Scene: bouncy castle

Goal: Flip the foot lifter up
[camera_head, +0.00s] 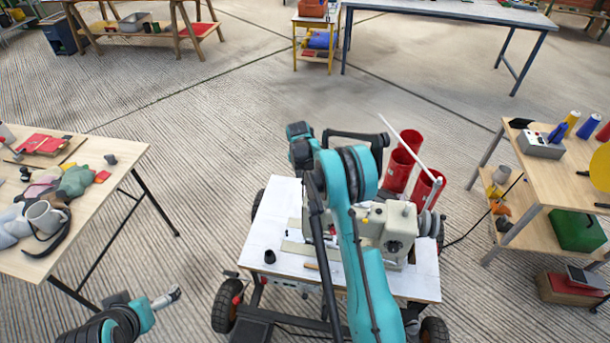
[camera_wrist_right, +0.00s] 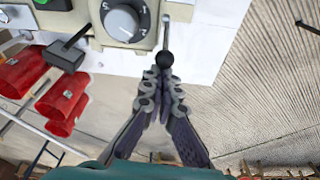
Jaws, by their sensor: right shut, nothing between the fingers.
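The cream sewing machine (camera_head: 395,225) stands on a white table top, partly hidden behind my right arm in the head view. In the right wrist view, a thin metal lever with a black ball end (camera_wrist_right: 165,59), which looks like the foot lifter, sticks out from the machine beside a numbered dial (camera_wrist_right: 122,21). My right gripper (camera_wrist_right: 163,76) is shut and empty. Its fingertips are right at the black ball; I cannot tell whether they touch it. My left gripper (camera_head: 168,297) is low at the left, away from the machine, its jaw opening unclear.
Red cylinders (camera_head: 401,167) stand behind the machine, with a thin white rod above them. A small black cup (camera_head: 270,257) sits on the white table top (camera_head: 281,218). A cluttered table (camera_head: 118,160) stands at left and a wooden workbench (camera_head: 540,180) at right. Open floor lies behind.

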